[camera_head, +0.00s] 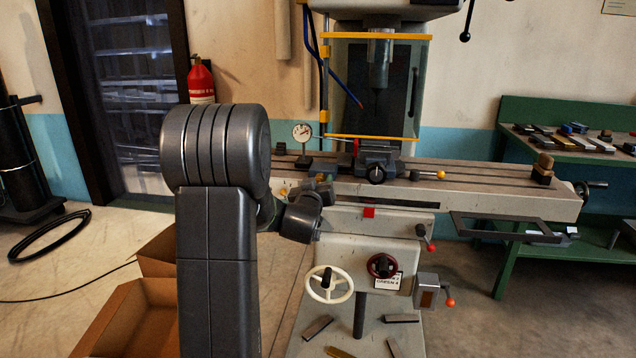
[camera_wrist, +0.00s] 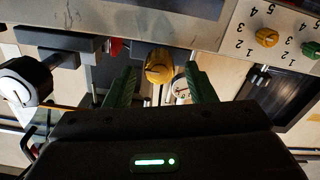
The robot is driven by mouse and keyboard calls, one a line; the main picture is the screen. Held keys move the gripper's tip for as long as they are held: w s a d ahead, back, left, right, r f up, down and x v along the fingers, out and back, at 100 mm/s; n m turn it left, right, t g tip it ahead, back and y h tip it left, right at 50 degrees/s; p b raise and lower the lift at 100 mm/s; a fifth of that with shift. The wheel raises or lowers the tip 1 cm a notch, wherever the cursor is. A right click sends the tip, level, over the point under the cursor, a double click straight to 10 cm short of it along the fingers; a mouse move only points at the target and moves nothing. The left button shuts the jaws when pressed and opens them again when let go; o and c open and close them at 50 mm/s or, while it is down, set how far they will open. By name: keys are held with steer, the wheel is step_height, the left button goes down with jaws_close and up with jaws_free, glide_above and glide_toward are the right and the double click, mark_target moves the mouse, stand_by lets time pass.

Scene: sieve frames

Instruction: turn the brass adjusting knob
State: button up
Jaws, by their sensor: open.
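In the wrist view, a rounded brass knob (camera_wrist: 159,66) sits at the edge of the grey machine, between the two green fingers of my gripper (camera_wrist: 160,76). The fingers are open, one on each side of it, with a visible gap on both sides. I cannot tell how deep the knob lies between them. In the head view, my arm reaches to the left part of the milling machine's table (camera_head: 470,180), and small yellow and green parts at its end are too small to tell apart.
Another yellow knob (camera_wrist: 266,37) with a numbered scale is on a panel at right in the wrist view. A black-and-white round part (camera_wrist: 24,82) is at left. The head view shows a vise (camera_head: 377,160), a white handwheel (camera_head: 329,285) and cardboard boxes (camera_head: 135,310).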

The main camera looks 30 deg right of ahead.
steer(key=shift+w+d, duration=0.25)
steer(key=shift+w, duration=0.05)
steer(key=shift+c, duration=0.2)
steer(key=c, duration=0.9)
steer(key=shift+c, duration=0.2)
steer(key=shift+n, duration=0.4)
